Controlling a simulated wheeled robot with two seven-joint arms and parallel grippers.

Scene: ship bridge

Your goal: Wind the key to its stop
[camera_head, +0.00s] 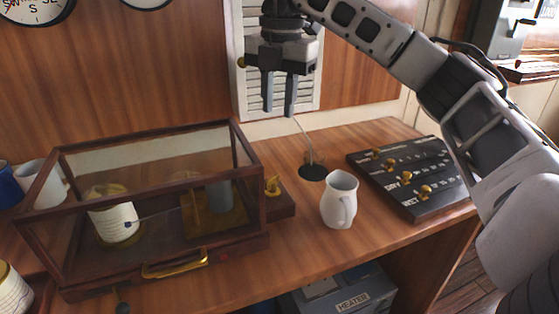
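A brass key (272,186) stands on the small wooden ledge at the right end of a glass-sided wooden instrument case (262,242). Inside the case are a white paper-wrapped drum (113,222), a thin pen arm and a grey cylinder on a brass plate. My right gripper (279,108) points down, above and behind the key, well apart from it. Its two fingers are parted with nothing between them. My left gripper is out of view.
A white jug (340,200) stands right of the key. A dark sloped panel with brass knobs (412,176) lies further right. A thin pale stalk (304,142) rises from a dark round base (313,172). Mugs (40,184) stand at left. Bare desk lies around the jug.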

